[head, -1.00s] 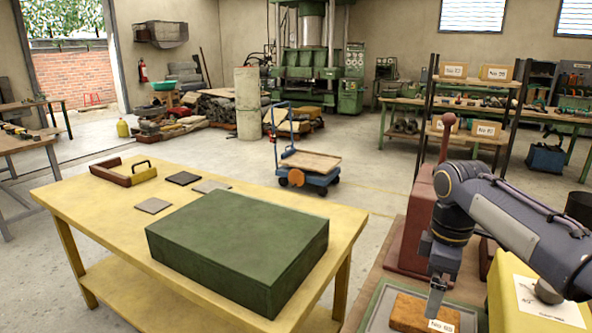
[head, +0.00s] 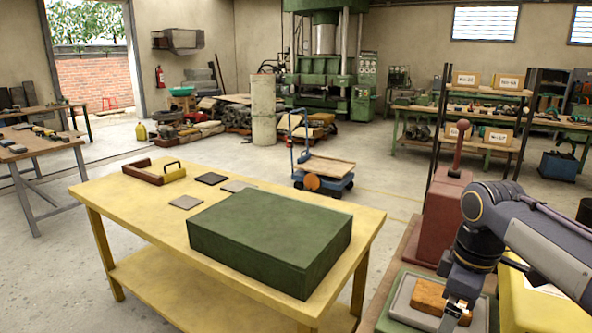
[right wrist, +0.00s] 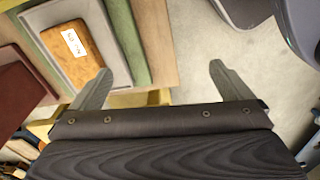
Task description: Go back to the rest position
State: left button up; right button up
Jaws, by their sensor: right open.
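My right gripper (head: 455,312) is at the lower right of the head view, at the front of a grey tray. In the right wrist view its two fingers (right wrist: 160,82) stand wide apart with nothing between them. An orange-brown block (head: 430,294) lies in the grey tray (head: 403,301), partly hidden by the gripper in the head view. My left gripper is in neither view.
A dark green box (head: 265,235) sits on a yellow table (head: 150,225) with small flat plates. A red-brown machine with a lever (head: 447,215) stands behind the tray. A yellow object (head: 540,305) is under my right arm. A blue cart (head: 330,180) stands on open floor.

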jog(key=s+a+f+m+t+y+p, duration=0.1)
jog(key=s+a+m+t+p, duration=0.1)
jog(key=s, duration=0.7)
jog(key=s+a+f+m+t+y+p, duration=0.1)
jog(key=s+a+m+t+y+p, duration=0.1)
jog(key=s+m, duration=0.7)
jog(key=a+t+p, duration=0.1)
jog(key=a+p, duration=0.1)
jog(key=p, duration=0.1)
jog(key=shift+s+a+m+p, duration=0.3)
jog(key=shift+s+p, duration=0.1)
jog(key=shift+s+a+f, duration=0.1)
jog(key=shift+s+f, duration=0.05)
jog(key=shift+f, duration=0.05)
